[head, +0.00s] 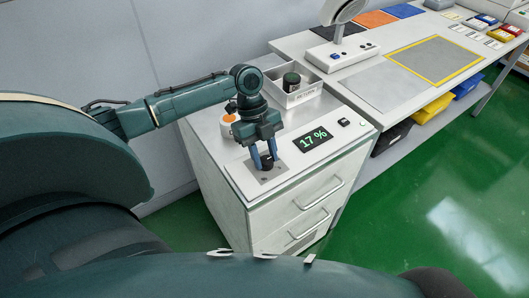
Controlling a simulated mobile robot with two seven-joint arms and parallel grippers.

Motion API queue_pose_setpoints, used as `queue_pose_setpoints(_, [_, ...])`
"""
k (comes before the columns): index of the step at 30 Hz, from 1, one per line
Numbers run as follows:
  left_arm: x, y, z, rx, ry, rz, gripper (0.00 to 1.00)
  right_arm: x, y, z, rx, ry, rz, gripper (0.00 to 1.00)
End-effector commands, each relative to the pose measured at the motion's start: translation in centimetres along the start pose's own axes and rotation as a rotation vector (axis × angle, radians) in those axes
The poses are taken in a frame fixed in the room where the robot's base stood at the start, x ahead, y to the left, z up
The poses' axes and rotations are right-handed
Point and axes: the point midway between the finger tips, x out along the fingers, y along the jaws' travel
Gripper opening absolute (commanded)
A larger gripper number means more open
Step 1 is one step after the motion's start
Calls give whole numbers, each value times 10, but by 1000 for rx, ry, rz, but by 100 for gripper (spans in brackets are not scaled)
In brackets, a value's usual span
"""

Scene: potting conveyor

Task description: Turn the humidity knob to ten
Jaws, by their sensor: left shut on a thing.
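The humidity knob (267,163) is a small dark knob on a grey plate on top of a white cabinet (225,180). My left gripper (265,164) points down from above, with its blue fingers shut on the knob, one on each side. The fingers and the gripper body hide part of the knob, and I cannot make out a pointer on it. A dark display (313,139) to the right of the knob reads 17 % in pale green. My right gripper is not in view.
A tray (295,97) with a dark round jar (291,82) stands at the cabinet's back. An orange-topped item (229,118) sits behind my left gripper. A small black switch (344,122) is right of the display. A long table (375,88) adjoins at the right.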

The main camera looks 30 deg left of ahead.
Motion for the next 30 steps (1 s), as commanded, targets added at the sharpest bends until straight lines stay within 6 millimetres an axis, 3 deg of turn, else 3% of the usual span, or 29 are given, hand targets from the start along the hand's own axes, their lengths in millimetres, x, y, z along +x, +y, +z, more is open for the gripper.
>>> queue_pose_setpoints(10, [0,0,-1,4,1,2,10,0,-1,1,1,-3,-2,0])
queue_pose_setpoints(11, [0,0,-1,4,1,2,34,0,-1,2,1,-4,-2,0])
queue_pose_setpoints(18, [0,0,0,3,1,2,53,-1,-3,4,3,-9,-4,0])
queue_pose_setpoints(26, [-1,0,0,2,0,1,55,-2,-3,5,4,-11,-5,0])
queue_pose_setpoints(30, [-12,-1,1,3,-2,-2,55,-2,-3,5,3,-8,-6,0])
